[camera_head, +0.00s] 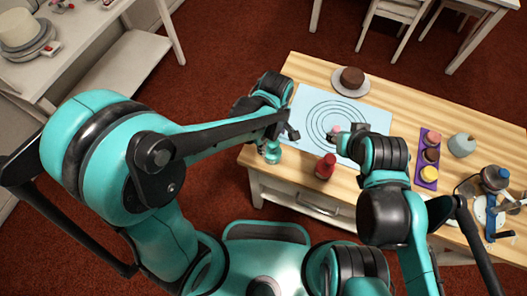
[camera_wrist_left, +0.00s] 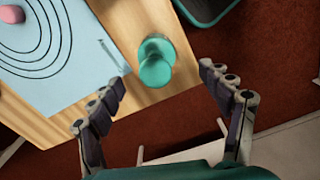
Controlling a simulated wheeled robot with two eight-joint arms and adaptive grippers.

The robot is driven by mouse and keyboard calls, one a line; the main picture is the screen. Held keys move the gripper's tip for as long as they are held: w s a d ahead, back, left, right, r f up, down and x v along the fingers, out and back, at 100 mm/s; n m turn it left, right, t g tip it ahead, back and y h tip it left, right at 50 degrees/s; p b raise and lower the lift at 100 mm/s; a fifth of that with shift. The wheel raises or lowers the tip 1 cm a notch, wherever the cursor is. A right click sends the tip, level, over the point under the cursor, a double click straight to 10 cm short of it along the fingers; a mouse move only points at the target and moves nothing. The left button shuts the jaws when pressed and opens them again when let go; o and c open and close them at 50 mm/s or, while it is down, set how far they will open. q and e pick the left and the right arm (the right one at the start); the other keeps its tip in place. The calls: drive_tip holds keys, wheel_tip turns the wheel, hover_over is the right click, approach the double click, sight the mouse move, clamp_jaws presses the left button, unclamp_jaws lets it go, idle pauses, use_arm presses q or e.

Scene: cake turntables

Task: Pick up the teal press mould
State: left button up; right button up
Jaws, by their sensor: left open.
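The teal press mould (camera_head: 272,152) stands near the front left corner of the wooden table. In the left wrist view the mould (camera_wrist_left: 155,70) shows from above, with a round knob over a wider round part. My left gripper (camera_head: 288,132) is open just above and behind it in the head view. In the left wrist view the open fingers (camera_wrist_left: 160,80) point toward the mould, one to each side; I see no contact. My right gripper (camera_head: 334,133) is over the pale blue mat by a small pink piece; whether it is open or shut is unclear.
The pale blue mat (camera_head: 310,100) with dark rings lies beside the mould. A red bottle (camera_head: 325,166) stands at the table's front edge. A chocolate cake (camera_head: 352,77) is behind. A purple tray (camera_head: 421,178) of small cakes and a grey-blue pot (camera_head: 462,145) are to the right.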

sight(272, 158)
use_arm(q)
drive_tip(key=f+b, duration=0.1)
drive_tip(key=f, duration=0.1)
drive_tip(key=f+b, duration=0.1)
drive_tip(key=f, duration=0.2)
drive_tip(key=f+b, duration=0.1)
drive_tip(key=f, duration=0.1)
drive_tip(key=shift+w+d+f, duration=0.15)
drive_tip(key=shift+w+d, duration=0.05)
drive_tip(key=shift+d, duration=0.15)
drive_tip(key=shift+c, duration=1.1)
drive_tip(key=c, duration=1.1)
